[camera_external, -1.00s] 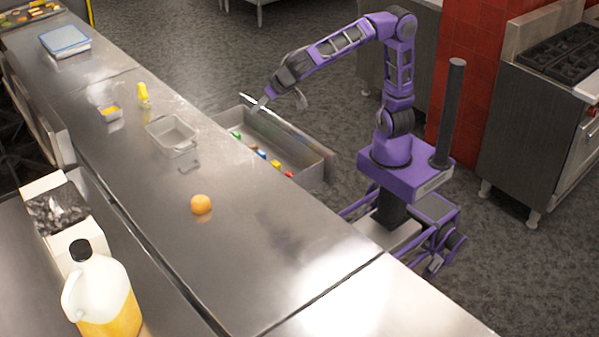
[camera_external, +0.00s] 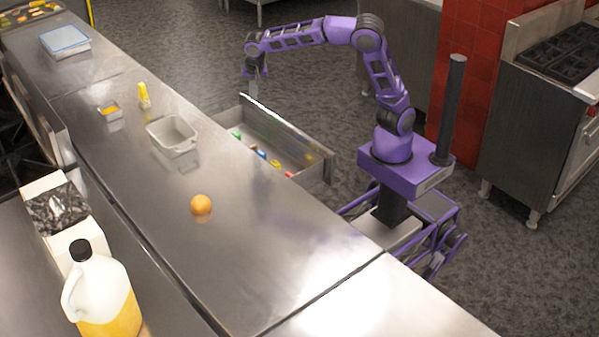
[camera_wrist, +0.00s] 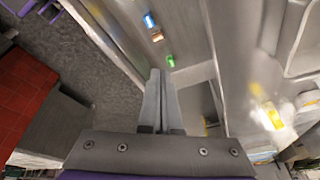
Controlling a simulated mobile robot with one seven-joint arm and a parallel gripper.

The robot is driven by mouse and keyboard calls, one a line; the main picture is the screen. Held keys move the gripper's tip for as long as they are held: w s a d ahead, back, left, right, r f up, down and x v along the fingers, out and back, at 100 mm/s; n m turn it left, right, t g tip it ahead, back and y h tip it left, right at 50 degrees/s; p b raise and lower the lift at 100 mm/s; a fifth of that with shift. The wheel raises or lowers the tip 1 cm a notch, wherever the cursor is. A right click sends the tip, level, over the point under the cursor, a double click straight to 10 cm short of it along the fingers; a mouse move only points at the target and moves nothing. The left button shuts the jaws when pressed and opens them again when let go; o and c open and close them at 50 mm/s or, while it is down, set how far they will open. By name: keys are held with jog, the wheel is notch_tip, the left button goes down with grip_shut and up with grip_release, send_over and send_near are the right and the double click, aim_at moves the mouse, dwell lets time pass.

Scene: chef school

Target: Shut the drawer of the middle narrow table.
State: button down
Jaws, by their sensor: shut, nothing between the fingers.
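The middle narrow table (camera_external: 270,240) has a steel top. Its drawer (camera_external: 318,152) is pulled open toward my base and shows several small coloured items inside. My gripper (camera_external: 253,95) is shut and empty, pointing down by the far end of the drawer's front panel; I cannot tell whether it touches. In the wrist view, the shut fingers (camera_wrist: 160,74) lie beside the drawer (camera_wrist: 132,38), with blue, brown and green items in it. The table top shows at the right of that view (camera_wrist: 238,60).
On the table top are an orange (camera_external: 201,205), a metal pan (camera_external: 172,132), a small yellow-filled container (camera_external: 109,111) and a yellow bottle (camera_external: 144,96). A jug (camera_external: 100,295) stands at lower left. A stove (camera_external: 545,110) is at right. The floor beyond the drawer is clear.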

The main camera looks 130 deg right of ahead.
jog(key=s+d+f+m+t+y, duration=0.25)
jog(key=s+d+f+m, duration=0.45)
jog(key=s+d, duration=0.45)
jog(key=m+t+p, duration=0.1)
jog(key=m+t, duration=0.2)
jog(key=m, duration=0.2)
send_near(266, 114)
jog(key=s+d+f, duration=0.4)
jog(key=s+d, duration=0.2)
jog(key=s, duration=0.2)
jog(key=w+f+b, duration=0.1)
jog(key=w+f, duration=0.6)
jog(key=f, duration=0.2)
jog(key=shift+w+f+y, duration=0.2)
jog(key=shift+w+y, duration=0.1)
jog(key=shift+y, duration=0.05)
jog(key=shift+w, duration=0.15)
jog(key=w+p, duration=0.4)
jog(key=w, duration=2.1)
jog(key=shift+w, duration=0.7)
jog(key=shift+w+a+r, duration=0.1)
